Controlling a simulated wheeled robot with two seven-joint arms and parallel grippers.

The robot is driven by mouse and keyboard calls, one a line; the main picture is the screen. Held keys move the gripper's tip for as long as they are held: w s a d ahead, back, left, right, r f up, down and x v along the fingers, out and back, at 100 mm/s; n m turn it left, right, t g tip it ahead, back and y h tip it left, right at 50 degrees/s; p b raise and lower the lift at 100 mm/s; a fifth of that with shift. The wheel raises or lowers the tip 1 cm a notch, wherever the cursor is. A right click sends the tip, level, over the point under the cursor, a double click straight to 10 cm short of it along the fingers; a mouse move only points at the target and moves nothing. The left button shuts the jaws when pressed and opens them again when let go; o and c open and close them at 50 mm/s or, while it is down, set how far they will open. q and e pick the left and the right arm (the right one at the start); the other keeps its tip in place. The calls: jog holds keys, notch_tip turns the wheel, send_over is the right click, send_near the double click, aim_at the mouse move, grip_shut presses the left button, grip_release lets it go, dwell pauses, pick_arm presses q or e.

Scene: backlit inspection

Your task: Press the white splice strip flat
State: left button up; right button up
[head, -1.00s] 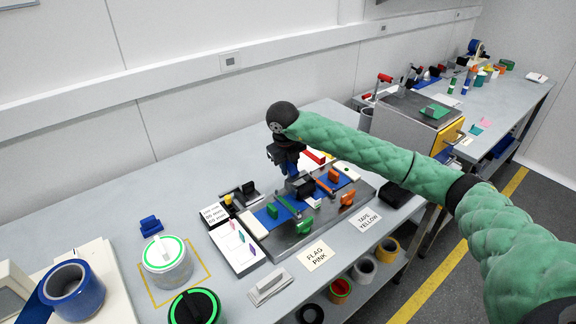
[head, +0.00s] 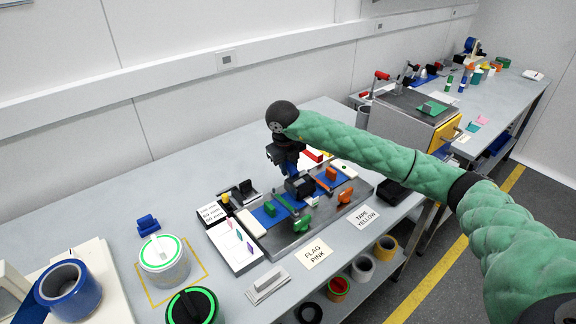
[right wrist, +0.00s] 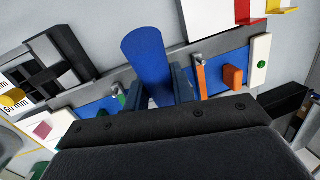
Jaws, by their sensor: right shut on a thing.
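My right gripper (head: 290,170) is over the metal splicing plate (head: 290,240), pointing down. It is shut on a blue rounded tool (right wrist: 143,55), which stands between its fingers in the right wrist view. Blue film (head: 266,217) runs along the plate on both sides of the gripper. I cannot make out the white splice strip; the gripper and the tool may hide it. Whether the tool touches the film cannot be told. My left gripper is not in view.
Green clamps (head: 301,224) and orange clamps (head: 345,196) stand on the plate. A black block (head: 299,187) is close to the gripper. A white tray (head: 236,262) and a white tub (head: 164,262) are to the left.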

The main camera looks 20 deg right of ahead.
jog(key=shift+s+d+b, duration=0.2)
jog(key=shift+s+b, duration=0.1)
jog(key=shift+s, duration=0.3)
jog(key=shift+s+d+b, duration=0.2)
jog(key=shift+s+b, duration=0.1)
jog(key=shift+s, duration=0.25)
dwell(0.6)
jog(key=shift+r, duration=0.1)
jog(key=shift+w+a+r+p, duration=0.1)
jog(key=shift+w+r+p, duration=0.2)
jog(key=shift+r, duration=1)
jog(key=shift+w+a+r+p, duration=0.15)
jog(key=shift+w+r+p, duration=0.15)
jog(key=shift+r, duration=1)
jog(key=shift+w+a+r+p, duration=0.1)
jog(key=shift+w+r+p, duration=0.2)
jog(key=shift+r, duration=1)
